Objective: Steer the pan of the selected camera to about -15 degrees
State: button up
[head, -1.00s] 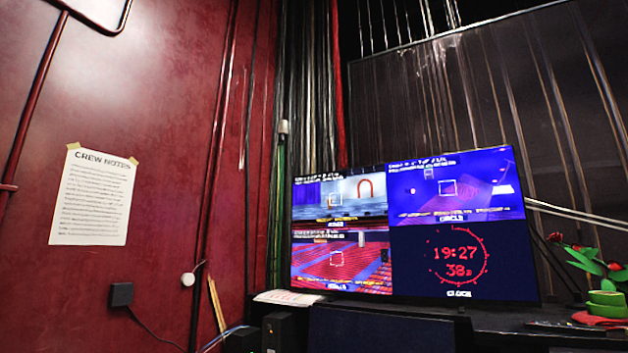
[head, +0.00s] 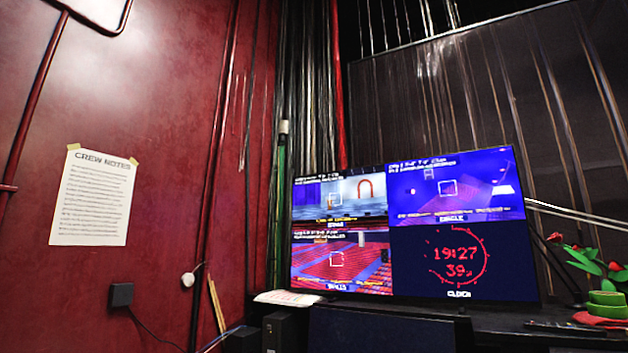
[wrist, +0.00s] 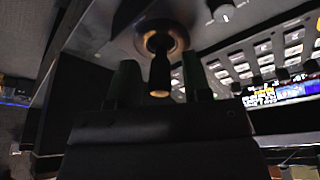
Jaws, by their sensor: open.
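A monitor (head: 458,297) in the head view is split into tiles. The top left tile (head: 345,200) shows a stage, the top right tile (head: 455,188) a blue-lit scene, and the bottom left tile (head: 340,262) rows of red seats. Each has a square frame mark. Their small overlay text is too blurred to read a pan value or to tell which camera is selected. In the wrist view a dark joystick (wrist: 160,72) with a round brass-coloured base stands on a panel. My gripper (wrist: 159,64) is open, with a green-dark finger on each side of the stick; contact cannot be told.
A panel of pale buttons (wrist: 265,50) and a knob (wrist: 223,13) lie right of the joystick, with a small lit display (wrist: 275,96). The bottom right monitor tile is a red clock (head: 457,258). A crew notes sheet (head: 92,197) hangs on the red wall.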

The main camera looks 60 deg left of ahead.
jog(key=shift+r, duration=0.15)
jog(key=shift+r+p, duration=2.3)
jog(key=shift+r, duration=1.35)
jog(key=s+r, duration=0.5)
jog(key=s, duration=0.5)
jog(key=s+r+p, duration=0.1)
jog(key=s+r, duration=0.4)
jog(key=s, duration=0.6)
jog(key=s+r+p, duration=0.1)
jog(key=s+r, duration=0.4)
jog(key=s, duration=0.5)
jog(key=shift+s+a, duration=0.2)
